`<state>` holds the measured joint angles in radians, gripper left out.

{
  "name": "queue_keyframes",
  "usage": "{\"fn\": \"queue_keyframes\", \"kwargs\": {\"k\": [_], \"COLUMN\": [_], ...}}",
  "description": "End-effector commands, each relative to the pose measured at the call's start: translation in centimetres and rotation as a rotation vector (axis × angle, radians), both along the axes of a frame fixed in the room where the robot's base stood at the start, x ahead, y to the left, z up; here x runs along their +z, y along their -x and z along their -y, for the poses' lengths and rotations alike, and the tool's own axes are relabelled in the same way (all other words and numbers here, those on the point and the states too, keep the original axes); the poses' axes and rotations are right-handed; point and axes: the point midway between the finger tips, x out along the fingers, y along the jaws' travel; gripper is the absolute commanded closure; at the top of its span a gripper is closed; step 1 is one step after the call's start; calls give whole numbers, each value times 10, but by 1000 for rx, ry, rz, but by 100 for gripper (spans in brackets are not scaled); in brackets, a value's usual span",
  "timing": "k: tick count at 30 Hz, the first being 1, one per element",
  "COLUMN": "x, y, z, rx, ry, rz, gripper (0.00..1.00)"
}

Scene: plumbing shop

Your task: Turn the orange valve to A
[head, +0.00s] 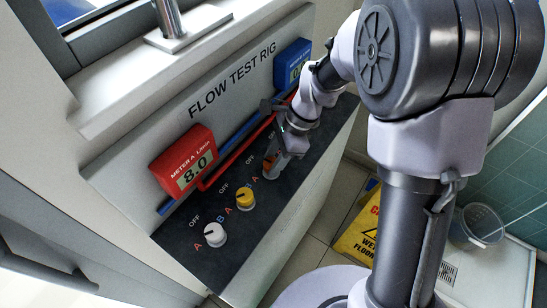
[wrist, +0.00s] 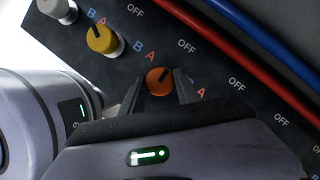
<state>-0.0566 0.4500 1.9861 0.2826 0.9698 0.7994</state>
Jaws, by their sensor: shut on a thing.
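The orange valve (wrist: 157,82) is a round knob on the dark sloping panel of the flow test rig. In the wrist view its dark pointer mark leans up and right, toward the OFF label (wrist: 186,46). A red letter A (wrist: 151,56) is printed up and left of it. My gripper (wrist: 159,91) is shut on the orange valve, one finger on each side. In the head view my gripper (head: 281,164) covers much of the orange valve (head: 269,162).
A yellow valve (head: 244,197) and a white valve (head: 214,234) stand beside it. The red meter (head: 183,160) reads 8.0. The blue meter (head: 292,62) is partly hidden. Red and blue pipes run behind the valves. A yellow wet-floor sign (head: 357,232) is on the floor.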

Motion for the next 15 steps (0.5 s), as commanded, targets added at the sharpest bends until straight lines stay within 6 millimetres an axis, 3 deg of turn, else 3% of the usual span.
{"fn": "queue_keyframes", "kwargs": {"k": [15], "x": [5], "y": [-2], "z": [-1], "rx": [424], "ry": [1], "rz": [-2], "gripper": [100]}}
